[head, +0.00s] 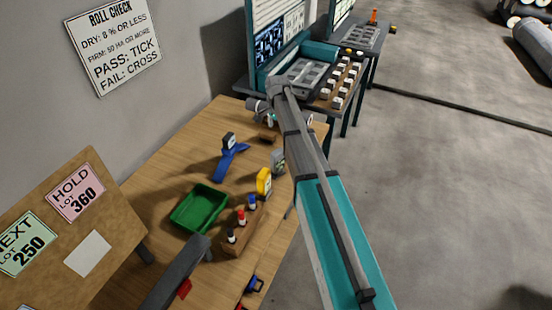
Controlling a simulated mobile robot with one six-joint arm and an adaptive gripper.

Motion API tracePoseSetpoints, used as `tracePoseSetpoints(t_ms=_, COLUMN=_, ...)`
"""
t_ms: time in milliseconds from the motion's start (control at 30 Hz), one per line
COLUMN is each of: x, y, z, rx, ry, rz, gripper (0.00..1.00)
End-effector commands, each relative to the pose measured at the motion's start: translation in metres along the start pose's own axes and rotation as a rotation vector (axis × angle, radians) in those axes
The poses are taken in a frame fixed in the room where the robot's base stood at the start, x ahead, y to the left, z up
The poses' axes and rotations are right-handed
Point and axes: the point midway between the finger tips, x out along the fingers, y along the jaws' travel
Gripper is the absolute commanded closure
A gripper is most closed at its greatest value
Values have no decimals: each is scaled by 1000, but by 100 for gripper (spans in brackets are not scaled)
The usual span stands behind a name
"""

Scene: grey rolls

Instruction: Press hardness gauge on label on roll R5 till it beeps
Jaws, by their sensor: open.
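My arm reaches away over the wooden bench, and my gripper (269,121) is small at its far end, low over the bench's far part. It is partly hidden by the wrist, and I see nothing held in it. A yellow hand-held device (264,181) stands on the bench, with a grey device (278,161) just beyond it, beside my arm. I cannot tell which of them is the hardness gauge. A large grey roll (535,46) lies at the far right, cut off by the picture edge. No R5 mark is legible.
The wooden bench (185,150) holds a green tray (199,208), a blue stand with a black top (230,158) and a block with several markers (243,228). A teal console (304,68) stands beyond. The grey floor at right is mostly clear.

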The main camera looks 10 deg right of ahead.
Motion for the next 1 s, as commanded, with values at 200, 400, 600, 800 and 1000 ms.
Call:
tracePoseSetpoints(t_ms=200, x=-2, y=-4, z=-2, rx=16, ry=0, rz=0, gripper=11)
tracePoseSetpoints(t_ms=400, x=-1, y=-4, z=-1, rx=14, ry=0, rz=0, gripper=11)
tracePoseSetpoints(t_ms=600, x=5, y=-4, z=-1, rx=13, ry=0, rz=0, gripper=11)
tracePoseSetpoints(t_ms=800, x=20, y=-4, z=0, rx=12, ry=0, rz=0, gripper=11)
tracePoseSetpoints(t_ms=1000, x=36, y=-4, z=0, rx=12, ry=0, rz=0, gripper=11)
